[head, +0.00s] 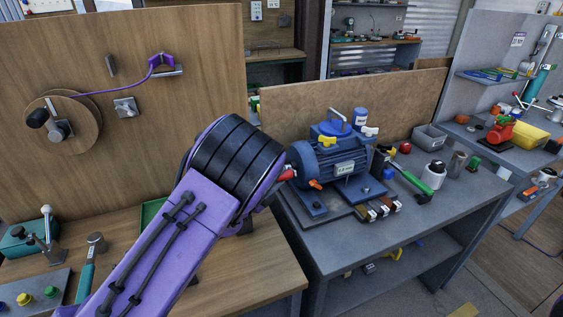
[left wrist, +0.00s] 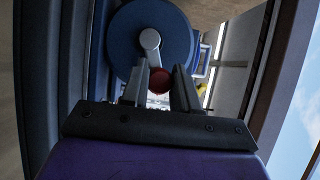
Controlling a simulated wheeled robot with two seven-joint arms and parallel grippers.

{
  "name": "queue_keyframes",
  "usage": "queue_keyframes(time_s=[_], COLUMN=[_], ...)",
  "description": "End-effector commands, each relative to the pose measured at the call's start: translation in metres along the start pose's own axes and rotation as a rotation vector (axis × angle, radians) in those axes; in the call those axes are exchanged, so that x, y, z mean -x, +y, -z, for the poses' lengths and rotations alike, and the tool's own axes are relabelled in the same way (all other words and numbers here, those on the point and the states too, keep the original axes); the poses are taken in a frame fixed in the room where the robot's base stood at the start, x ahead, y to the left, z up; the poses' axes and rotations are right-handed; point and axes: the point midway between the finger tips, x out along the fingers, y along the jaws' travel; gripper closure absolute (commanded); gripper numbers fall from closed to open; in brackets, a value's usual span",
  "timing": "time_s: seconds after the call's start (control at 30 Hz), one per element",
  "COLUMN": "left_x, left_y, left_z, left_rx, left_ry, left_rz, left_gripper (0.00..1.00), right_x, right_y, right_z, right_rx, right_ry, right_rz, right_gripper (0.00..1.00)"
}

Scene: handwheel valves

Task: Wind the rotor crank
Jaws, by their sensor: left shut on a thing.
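The blue motor (head: 338,158) stands on the grey bench in the head view. In the left wrist view its rotor face shows as a blue disc (left wrist: 178,32) with a short grey crank arm (left wrist: 149,40) running from its hub down to a red knob (left wrist: 158,84). My left gripper (left wrist: 160,76) is shut on the red knob, with one finger on each side of it. In the head view my purple left arm hides most of the gripper and the crank; a red piece (head: 287,175) shows beside the motor's left end. My right gripper is not in view.
A wooden panel (head: 190,60) with a round wooden wheel (head: 85,125) stands at left. Small blocks, a green-handled tool (head: 415,182) and a grey bin (head: 430,136) sit around the motor on the bench (head: 400,215). A hammer (head: 92,255) lies at lower left.

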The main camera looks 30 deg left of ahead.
Motion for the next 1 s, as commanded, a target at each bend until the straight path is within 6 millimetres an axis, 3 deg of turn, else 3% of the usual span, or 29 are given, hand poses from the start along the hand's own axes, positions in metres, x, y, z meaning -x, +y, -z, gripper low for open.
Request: queue_keyframes(time_s=[0.03, 0.1, 0.4, 0.8, 1.0], left_x=[0.000, 0.000, 0.002, 0.043, 0.053], left_y=[-0.001, -0.001, 0.000, 0.003, 0.000], left_z=[-0.001, -0.001, -0.002, -0.024, -0.029], left_rx=[-0.001, -0.001, -0.001, -0.001, 0.000], left_ry=[-0.001, -0.001, -0.002, -0.002, -0.001], left_rz=[0.001, 0.001, 0.001, 0.001, 0.001], left_gripper=[0.61, 0.45, 0.45, 0.45, 0.45], right_x=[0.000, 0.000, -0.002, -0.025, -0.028], right_y=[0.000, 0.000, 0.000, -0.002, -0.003], right_z=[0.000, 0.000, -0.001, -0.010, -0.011], right_rx=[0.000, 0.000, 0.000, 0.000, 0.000], right_ry=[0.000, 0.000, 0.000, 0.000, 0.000], right_rz=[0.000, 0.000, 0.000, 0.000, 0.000], right_gripper=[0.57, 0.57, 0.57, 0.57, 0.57])
